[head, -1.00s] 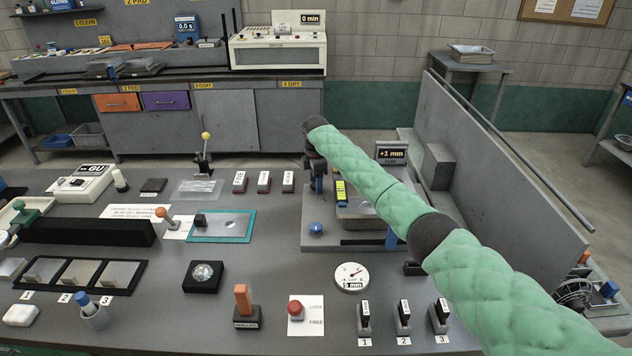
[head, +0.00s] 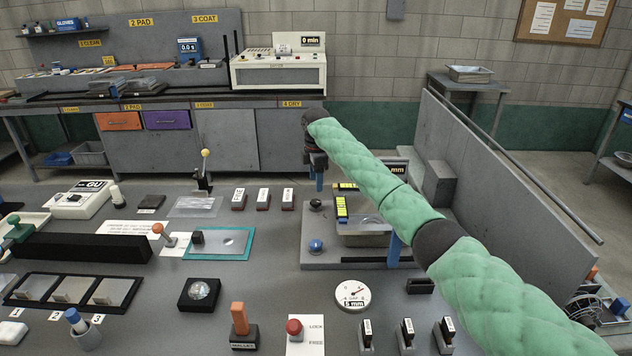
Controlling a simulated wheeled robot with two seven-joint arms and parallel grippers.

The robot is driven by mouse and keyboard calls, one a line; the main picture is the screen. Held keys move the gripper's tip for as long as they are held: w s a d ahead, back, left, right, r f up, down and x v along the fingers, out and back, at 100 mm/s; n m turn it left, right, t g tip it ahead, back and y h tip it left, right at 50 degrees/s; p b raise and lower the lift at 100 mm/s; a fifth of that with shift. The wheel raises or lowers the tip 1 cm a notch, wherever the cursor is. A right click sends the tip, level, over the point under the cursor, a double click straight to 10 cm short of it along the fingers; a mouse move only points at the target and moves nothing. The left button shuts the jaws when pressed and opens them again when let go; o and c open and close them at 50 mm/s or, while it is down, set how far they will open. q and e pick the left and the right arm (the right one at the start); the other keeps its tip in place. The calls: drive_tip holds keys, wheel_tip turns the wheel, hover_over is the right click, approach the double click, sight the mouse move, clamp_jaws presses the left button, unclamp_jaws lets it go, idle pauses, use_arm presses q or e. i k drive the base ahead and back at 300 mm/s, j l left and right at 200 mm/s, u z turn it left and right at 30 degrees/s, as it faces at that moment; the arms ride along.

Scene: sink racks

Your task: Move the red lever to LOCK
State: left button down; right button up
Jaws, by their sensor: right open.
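The red lever (head: 294,328) has a round red knob. It stands at the front of the grey bench on a white card (head: 313,349) marked LOCK above FREE. The knob shows beside the word LOCK, but its base is hard to see, so I cannot tell its exact setting. My right gripper (head: 319,182) is open and empty, pointing down above the back of the grey press-like fixture, well behind the lever and apart from it. My left gripper is out of view.
An orange-handled block (head: 240,325) stands just left of the lever. Several black stamps, one of them here (head: 407,335), stand to its right, and a round dial (head: 352,295) lies behind. The grey fixture (head: 345,257) has a blue knob. A grey panel (head: 500,190) borders the right.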

sight(294, 326)
drive_tip(key=k, duration=1.5)
